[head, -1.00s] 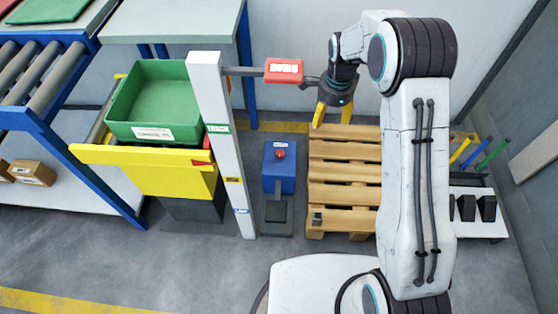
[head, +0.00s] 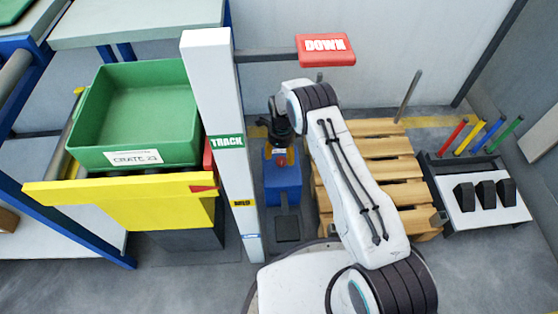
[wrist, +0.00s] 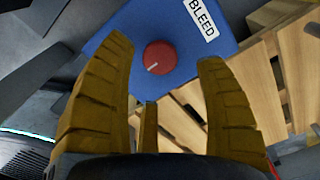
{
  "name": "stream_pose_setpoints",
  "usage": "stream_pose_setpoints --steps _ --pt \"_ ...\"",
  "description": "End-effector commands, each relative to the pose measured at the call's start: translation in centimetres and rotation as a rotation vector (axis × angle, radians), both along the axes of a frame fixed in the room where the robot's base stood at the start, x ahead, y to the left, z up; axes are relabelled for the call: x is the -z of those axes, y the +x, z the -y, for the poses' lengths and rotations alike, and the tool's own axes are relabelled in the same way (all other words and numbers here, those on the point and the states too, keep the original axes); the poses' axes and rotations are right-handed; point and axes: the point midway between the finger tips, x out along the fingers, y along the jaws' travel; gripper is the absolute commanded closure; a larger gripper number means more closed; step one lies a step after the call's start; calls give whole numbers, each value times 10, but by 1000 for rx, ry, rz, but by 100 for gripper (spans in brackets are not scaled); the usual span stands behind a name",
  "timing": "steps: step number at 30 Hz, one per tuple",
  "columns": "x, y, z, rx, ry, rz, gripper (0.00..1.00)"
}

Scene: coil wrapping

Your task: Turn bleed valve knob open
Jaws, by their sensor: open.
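The red bleed valve knob (wrist: 160,57) sits on top of a blue box (wrist: 120,22) with a white BLEED label (wrist: 200,18). A white line on the knob points toward the lower left in the wrist view. My gripper (wrist: 165,60) is open, its yellow fingers on either side of the knob in that view, with a third finger below. I see no contact with the knob.
A white post (head: 222,140) marked TRACK stands just left of the box. A red DOWN sign (head: 325,48) hangs above. A wooden pallet (head: 390,165) lies to the right. A green crate (head: 135,110) sits on a yellow lift (head: 120,195) at left.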

Motion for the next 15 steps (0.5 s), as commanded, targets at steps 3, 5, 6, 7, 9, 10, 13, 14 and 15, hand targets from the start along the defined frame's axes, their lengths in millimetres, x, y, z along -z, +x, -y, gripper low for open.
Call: stream_pose_setpoints --steps 3,5,6,7,9,10,13,14,15 --pt "19 0 0 -1 -1 -1 35" --pt "26 -1 0 -1 -1 -1 35" --pt "30 -1 0 -1 -1 -1 35" --pt "32 0 0 -1 -1 -1 35" --pt "37 0 0 -1 0 0 35" --pt "39 0 0 -1 0 -1 35" --pt "43 -1 0 -1 -1 -1 35" --pt "44 -1 0 -1 -1 -1 35" --pt "45 -1 0 -1 -1 -1 35"
